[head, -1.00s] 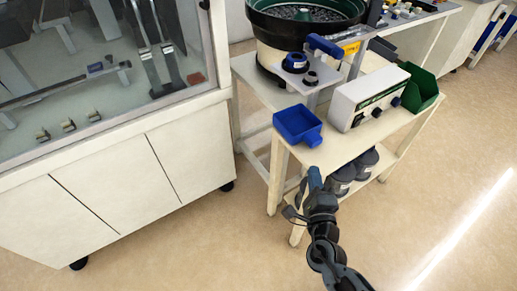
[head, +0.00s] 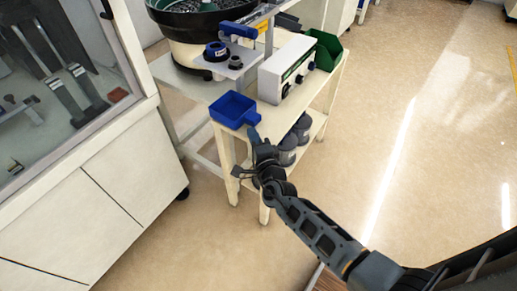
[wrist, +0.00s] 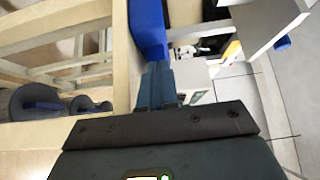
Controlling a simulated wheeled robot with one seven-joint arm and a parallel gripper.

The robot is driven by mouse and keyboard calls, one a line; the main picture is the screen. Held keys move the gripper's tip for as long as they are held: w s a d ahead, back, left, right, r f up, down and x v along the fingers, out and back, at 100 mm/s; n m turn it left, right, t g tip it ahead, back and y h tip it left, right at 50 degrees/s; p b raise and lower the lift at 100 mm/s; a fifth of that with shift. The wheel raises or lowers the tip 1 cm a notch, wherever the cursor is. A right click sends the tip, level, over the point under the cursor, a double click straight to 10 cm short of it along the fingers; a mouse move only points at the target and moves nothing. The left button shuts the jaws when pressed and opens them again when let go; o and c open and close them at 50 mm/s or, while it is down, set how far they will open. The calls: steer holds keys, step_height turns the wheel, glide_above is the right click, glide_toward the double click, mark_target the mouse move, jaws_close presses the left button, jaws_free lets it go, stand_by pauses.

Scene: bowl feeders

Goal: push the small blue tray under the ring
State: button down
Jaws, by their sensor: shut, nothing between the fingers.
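The small blue tray (head: 234,112) is a square open box with a short handle block, on the near end of a cream bench top. A blue ring (head: 216,50) sits on a raised pale plate behind the tray, up and to the left in the head view. My gripper (head: 252,132) is shut and empty, with its tips right at the handle end of the tray. In the wrist view the shut fingers (wrist: 158,82) point at the blue tray (wrist: 149,28); whether they touch it I cannot tell. The ring is not clearly seen there.
A white control box (head: 287,68) stands right of the tray, with a green bin (head: 325,50) beyond it. A bowl feeder (head: 195,25) stands behind. Grey canisters (head: 288,150) sit on the lower shelf. A glazed cabinet (head: 85,175) is at left. Floor is clear at right.

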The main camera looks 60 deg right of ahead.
mark_target(228, 121)
steer(key=w, duration=0.2)
steer(key=shift+w+r, duration=0.1)
steer(key=shift+w, duration=0.25)
steer(key=shift+w+a+p, duration=0.2)
steer(key=shift+w+p, duration=0.1)
steer(key=shift+w, duration=0.45)
steer(key=shift+w+a, duration=0.15)
steer(key=shift+w, duration=0.8)
steer(key=shift+w+a, duration=0.15)
steer(key=shift+w, duration=0.8)
